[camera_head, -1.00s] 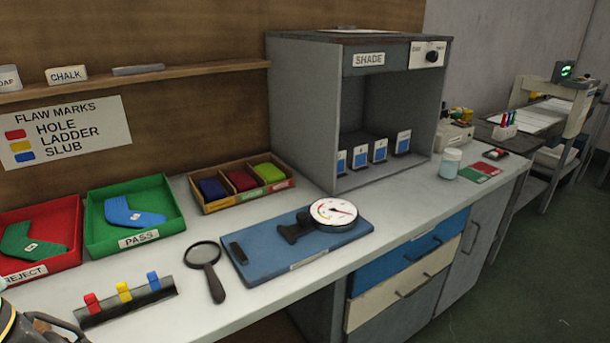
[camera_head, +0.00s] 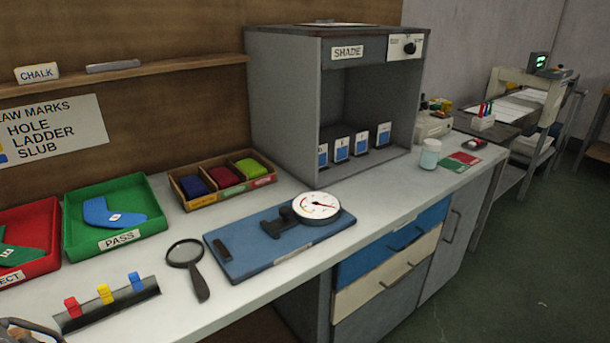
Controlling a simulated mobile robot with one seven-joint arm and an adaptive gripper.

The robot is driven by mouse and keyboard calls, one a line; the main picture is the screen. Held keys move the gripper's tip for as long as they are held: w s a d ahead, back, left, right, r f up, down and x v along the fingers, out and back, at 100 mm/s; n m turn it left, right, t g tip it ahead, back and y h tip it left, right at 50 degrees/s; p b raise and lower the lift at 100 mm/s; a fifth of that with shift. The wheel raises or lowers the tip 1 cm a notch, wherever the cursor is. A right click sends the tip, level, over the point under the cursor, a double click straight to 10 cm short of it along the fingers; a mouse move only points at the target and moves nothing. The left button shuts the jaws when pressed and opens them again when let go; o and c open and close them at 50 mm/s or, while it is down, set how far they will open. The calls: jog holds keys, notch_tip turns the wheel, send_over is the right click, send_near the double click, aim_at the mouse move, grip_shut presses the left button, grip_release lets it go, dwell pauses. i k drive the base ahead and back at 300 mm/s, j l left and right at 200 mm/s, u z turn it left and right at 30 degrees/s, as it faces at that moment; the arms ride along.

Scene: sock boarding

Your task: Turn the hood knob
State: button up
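The hood is a grey box marked SHADE (camera_head: 283,110), open at the front, standing at the back of the bench. Its knob (camera_head: 410,48) is a small dark round knob on a white plate at the upper right of the hood front. The marks on the plate are too small to read. A piece of what looks like my gripper (camera_head: 22,331) shows at the bottom left corner, cut off by the picture edge. Its fingertips are out of view, so its opening cannot be told. It is far from the knob, with nothing touching the knob.
Several blue-and-white cards stand inside the hood. On the bench (camera_head: 300,262) are a blue board (camera_head: 240,257) with a round gauge (camera_head: 316,205), a magnifier (camera_head: 186,254), green (camera_head: 71,232) and red trays (camera_head: 40,265), and a jar (camera_head: 430,154). Floor is clear at the right.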

aim_at(410, 48)
jog(key=i+l+z, duration=0.25)
jog(key=z, duration=0.25)
jog(key=i+l+z, duration=0.2)
jog(key=z, duration=0.3)
jog(key=i+j, duration=0.15)
jog(key=i, duration=0.3)
jog(key=i+j+z, duration=0.1)
jog(key=i, duration=0.3)
jog(key=i+j, duration=0.3)
jog(key=i, duration=0.15)
jog(key=l+z, duration=0.05)
